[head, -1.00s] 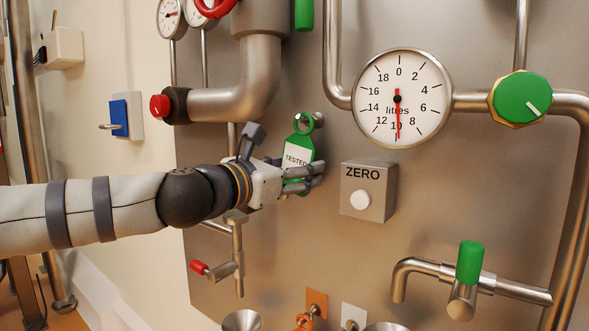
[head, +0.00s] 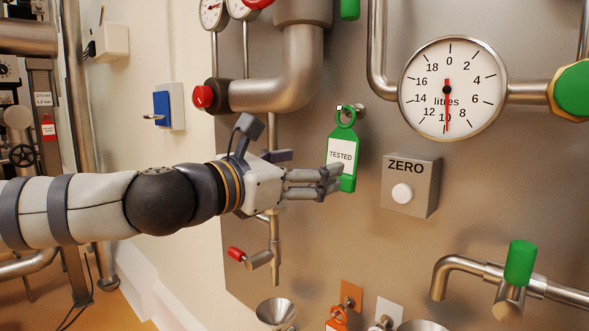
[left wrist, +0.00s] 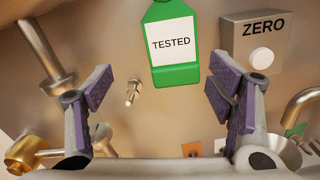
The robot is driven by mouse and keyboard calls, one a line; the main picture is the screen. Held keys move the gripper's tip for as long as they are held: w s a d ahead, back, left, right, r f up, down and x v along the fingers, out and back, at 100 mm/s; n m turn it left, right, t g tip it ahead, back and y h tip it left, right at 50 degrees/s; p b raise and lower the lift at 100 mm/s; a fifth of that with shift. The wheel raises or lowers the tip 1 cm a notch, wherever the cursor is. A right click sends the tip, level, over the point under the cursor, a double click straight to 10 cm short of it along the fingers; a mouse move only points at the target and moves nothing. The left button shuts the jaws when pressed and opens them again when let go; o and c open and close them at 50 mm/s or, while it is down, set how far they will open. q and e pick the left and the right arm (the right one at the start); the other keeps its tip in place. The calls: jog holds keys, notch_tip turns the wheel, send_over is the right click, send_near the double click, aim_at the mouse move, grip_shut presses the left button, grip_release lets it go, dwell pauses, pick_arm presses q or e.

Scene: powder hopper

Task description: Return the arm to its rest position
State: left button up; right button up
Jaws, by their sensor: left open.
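A green tag with a white "TESTED" label (head: 341,155) hangs by its ring from a peg on the metal panel (head: 365,245). Its lower part also shows in the left wrist view (left wrist: 175,74), upright and beyond the fingers. My left gripper (head: 335,181) is open, with its fingertips overlapping the tag's lower left part in the head view. In the left wrist view my gripper (left wrist: 158,92) has its purple-padded fingers wide apart with nothing between them. Whether any finger touches the tag I cannot tell. My right gripper is not in view.
A ZERO box with a white button (head: 402,193) sits right of the tag. A litres dial (head: 453,88) and green knob (head: 575,90) are above right. A red-handled valve (head: 247,256) and funnel (head: 276,313) are below my arm. A red knob (head: 203,97) is above it.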

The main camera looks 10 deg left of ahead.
pick_arm(q)
jog(key=s+d+f+m+g+y+p, duration=0.1)
jog(key=s+f+m+g, duration=0.25)
jog(key=s+f, duration=0.65)
jog(key=s+d+f+m+g+y+p, duration=0.1)
jog(key=s+f+m+g, duration=0.3)
jog(key=f, duration=1.1)
jog(key=s+d+f+m+g+y+p, duration=0.1)
jog(key=s+f+m+g+y, duration=0.3)
jog(key=s+f, duration=0.65)
jog(key=s+a+f+m+g+p, duration=0.1)
jog(key=s+a+f+m, duration=0.2)
jog(key=s+f, duration=0.25)
jog(key=s+a+f+m+g, duration=0.1)
jog(key=s+a+f+m, duration=0.25)
jog(key=s, duration=0.25)
jog(key=s+a+f+m+g+y+p, duration=0.1)
jog(key=s+a+f+m+g+y, duration=0.1)
jog(key=s+a+m, duration=0.6)
jog(key=s+a+g+y, duration=0.1)
jog(key=s+a+y, duration=0.1)
jog(key=s+a, duration=0.4)
jog(key=shift+s+f+y, duration=0.15)
jog(key=shift+s+y, duration=0.15)
jog(key=shift+s, duration=0.65)
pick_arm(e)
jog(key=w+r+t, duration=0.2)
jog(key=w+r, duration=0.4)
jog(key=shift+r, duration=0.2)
